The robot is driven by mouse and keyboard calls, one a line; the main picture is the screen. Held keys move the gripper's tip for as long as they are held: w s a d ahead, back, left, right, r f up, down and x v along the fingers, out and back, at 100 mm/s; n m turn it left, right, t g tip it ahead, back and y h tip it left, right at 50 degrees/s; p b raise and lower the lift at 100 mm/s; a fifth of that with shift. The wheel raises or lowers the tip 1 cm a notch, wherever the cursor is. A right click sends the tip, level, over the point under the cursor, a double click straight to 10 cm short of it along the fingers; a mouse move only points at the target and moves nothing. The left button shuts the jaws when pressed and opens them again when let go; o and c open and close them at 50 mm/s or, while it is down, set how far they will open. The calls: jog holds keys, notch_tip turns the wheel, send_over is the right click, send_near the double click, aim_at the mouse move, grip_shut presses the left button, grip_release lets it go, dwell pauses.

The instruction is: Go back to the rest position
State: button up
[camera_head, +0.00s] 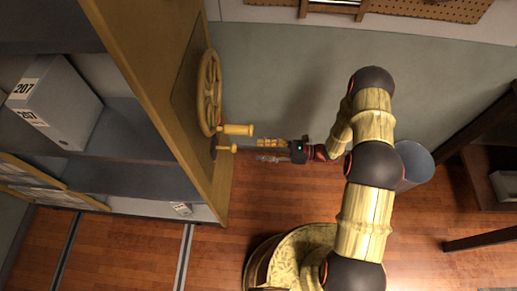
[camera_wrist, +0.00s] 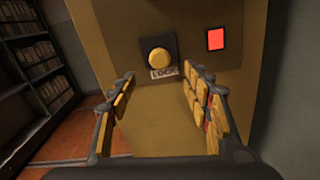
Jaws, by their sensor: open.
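My gripper (camera_head: 258,150) is open and empty in the head view, pointing left at the wooden end panel of a shelf unit. In the wrist view my gripper (camera_wrist: 160,78) has its two yellow-padded fingers spread apart. Beyond them on the panel is a round yellow knob (camera_wrist: 158,58) on a dark plate, with a "LOCK" label (camera_wrist: 164,73) below it. A red lit square (camera_wrist: 215,39) is to its right. The fingers appear apart from the knob.
A yellow spoked wheel (camera_head: 209,92) with a handle (camera_head: 238,129) stands out from the panel (camera_head: 150,60), close to my gripper. A grey box marked 207 (camera_head: 55,103) sits on the shelf. A grey bin (camera_head: 414,163) stands behind my arm. Wooden floor (camera_head: 240,205) is open below my gripper.

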dwell(0.8)
jog(key=s+f+n+g+h, duration=0.25)
jog(key=s+g, duration=0.25)
jog(key=s, duration=0.4)
jog(key=s+d+r+n+g+h, duration=0.3)
jog(key=s+d+r+n, duration=0.1)
jog(key=s+r+n, duration=0.15)
jog(key=s+d+r+n+t+h, duration=0.1)
jog(key=d+r+n+t+h, duration=0.2)
jog(key=r, duration=0.4)
jog(key=d+r+n+h, duration=0.4)
jog(key=d+r, duration=0.1)
jog(key=r, duration=0.2)
jog(key=s+d+r+n+t+h, duration=0.1)
jog(key=d+r+n+t+h, duration=0.2)
jog(key=r, duration=0.4)
jog(key=s+r+n+t+h, duration=0.1)
jog(key=r+t, duration=0.2)
jog(key=r, duration=0.5)
jog(key=s+d+r+n+t+h, duration=0.1)
jog(key=s+r+t, duration=0.1)
jog(key=r, duration=0.7)
jog(key=shift+s+d+n+t, duration=0.2)
jog(key=shift+s+n+t, duration=0.1)
jog(key=shift+n+t, duration=0.15)
